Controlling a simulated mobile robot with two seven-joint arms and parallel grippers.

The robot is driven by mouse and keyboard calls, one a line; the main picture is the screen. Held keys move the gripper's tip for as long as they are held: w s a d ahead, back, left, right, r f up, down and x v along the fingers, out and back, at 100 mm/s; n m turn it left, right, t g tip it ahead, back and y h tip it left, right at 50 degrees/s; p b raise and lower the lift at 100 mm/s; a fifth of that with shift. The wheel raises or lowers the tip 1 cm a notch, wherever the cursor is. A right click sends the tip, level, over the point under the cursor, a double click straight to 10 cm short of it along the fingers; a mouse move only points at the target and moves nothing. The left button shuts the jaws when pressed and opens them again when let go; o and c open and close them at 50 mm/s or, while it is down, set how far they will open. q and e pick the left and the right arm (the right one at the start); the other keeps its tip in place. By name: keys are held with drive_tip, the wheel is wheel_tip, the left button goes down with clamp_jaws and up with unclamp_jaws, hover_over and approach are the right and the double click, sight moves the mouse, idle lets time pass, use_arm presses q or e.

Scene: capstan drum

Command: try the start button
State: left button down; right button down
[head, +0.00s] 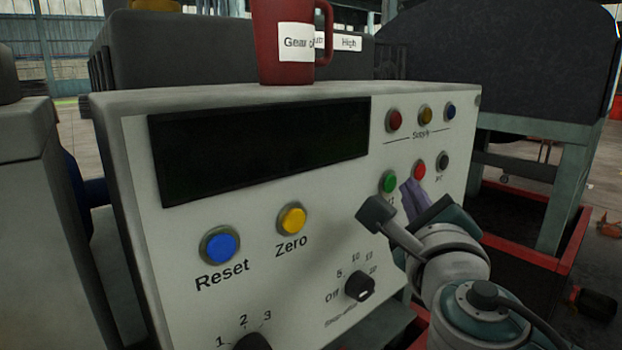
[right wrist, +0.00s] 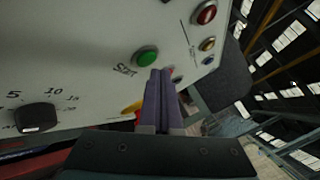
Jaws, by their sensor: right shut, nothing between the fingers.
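The green start button (head: 389,181) is on the right part of the pale control panel. In the right wrist view the green button (right wrist: 146,56) has the label "Start" beside it. My right gripper (head: 410,190) has purple fingers, shut with nothing between them. Its tips are close to the panel, just right of the green button in the head view. In the right wrist view the fingertips (right wrist: 161,72) are just right of and below the button, not covering it. I cannot tell whether they touch the panel. My left gripper is not in view.
A red button (head: 420,168) and a black button (head: 442,160) are right of the green one. Three supply lamps sit above. Blue Reset (head: 220,248) and yellow Zero (head: 292,219) buttons are at left. A rotary knob (head: 359,287) is below. A red mug (head: 283,68) stands on top.

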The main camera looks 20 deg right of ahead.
drive_tip(key=s, duration=0.1)
drive_tip(key=s+d+p, duration=0.1)
drive_tip(key=s, duration=0.1)
drive_tip(key=s+d+p, duration=0.1)
drive_tip(key=shift+s, duration=0.3)
idle(0.7)
